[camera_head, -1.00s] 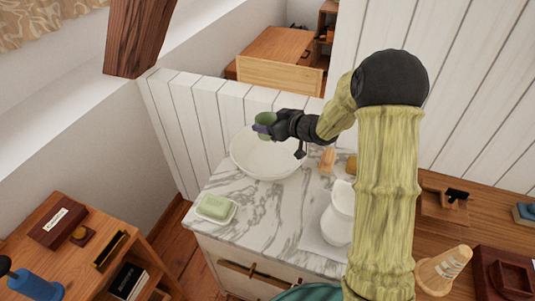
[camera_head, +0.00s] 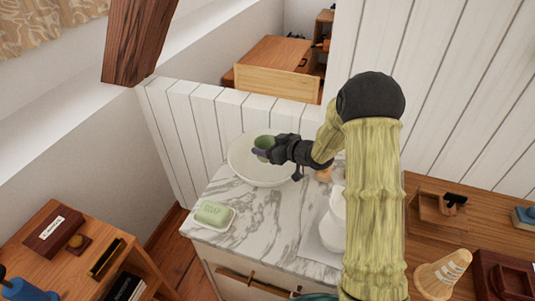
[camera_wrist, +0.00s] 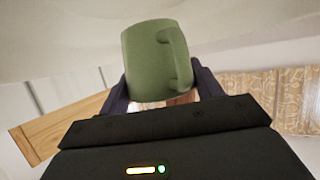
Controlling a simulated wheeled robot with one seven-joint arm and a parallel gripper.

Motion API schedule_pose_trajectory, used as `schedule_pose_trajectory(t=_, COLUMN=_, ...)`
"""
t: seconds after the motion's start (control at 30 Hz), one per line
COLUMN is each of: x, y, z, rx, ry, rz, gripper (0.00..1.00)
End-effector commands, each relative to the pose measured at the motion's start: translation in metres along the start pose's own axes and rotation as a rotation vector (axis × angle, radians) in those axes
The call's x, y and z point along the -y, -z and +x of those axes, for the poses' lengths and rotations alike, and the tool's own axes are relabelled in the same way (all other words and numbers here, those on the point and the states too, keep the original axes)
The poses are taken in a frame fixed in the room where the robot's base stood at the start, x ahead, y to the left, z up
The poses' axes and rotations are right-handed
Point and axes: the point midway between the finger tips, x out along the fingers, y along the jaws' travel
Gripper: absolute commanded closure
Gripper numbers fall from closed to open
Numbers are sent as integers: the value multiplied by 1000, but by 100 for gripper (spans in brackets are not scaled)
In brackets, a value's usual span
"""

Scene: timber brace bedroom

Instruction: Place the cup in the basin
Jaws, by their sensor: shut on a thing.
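The green cup (camera_head: 264,142) is over the white basin (camera_head: 240,165) in the head view, within its rim. My gripper (camera_head: 262,152) reaches in from the right and is shut on the cup. In the wrist view the cup (camera_wrist: 156,60) sits between the two dark fingers (camera_wrist: 160,88), with its handle on the right side. The basin stands on the marble top. I cannot tell whether the cup touches the basin's inside.
A soap dish with green soap (camera_head: 213,214) is on the marble top (camera_head: 255,215), front left of the basin. A white pitcher (camera_head: 333,220) stands to the right, partly behind my arm. A white plank wall (camera_head: 200,125) runs behind the basin.

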Motion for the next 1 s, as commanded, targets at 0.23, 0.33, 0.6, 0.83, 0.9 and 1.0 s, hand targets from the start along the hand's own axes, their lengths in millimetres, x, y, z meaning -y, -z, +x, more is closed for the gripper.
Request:
schedule_pose_trajectory(t=0.23, x=0, y=-30, z=12, rx=1, ry=1, rz=2, gripper=63)
schedule_pose_trajectory(t=0.33, x=0, y=-34, z=14, rx=0, ry=0, rz=0, gripper=63)
schedule_pose_trajectory(t=0.6, x=-1, y=-35, z=14, rx=0, ry=-2, rz=1, gripper=63)
schedule_pose_trajectory(t=0.83, x=-2, y=-37, z=14, rx=1, ry=-4, rz=2, gripper=13)
schedule_pose_trajectory(t=0.9, x=-2, y=-37, z=14, rx=1, ry=-4, rz=2, gripper=13)
schedule_pose_trajectory(t=1.0, x=-2, y=-37, z=14, rx=1, ry=-3, rz=2, gripper=13)
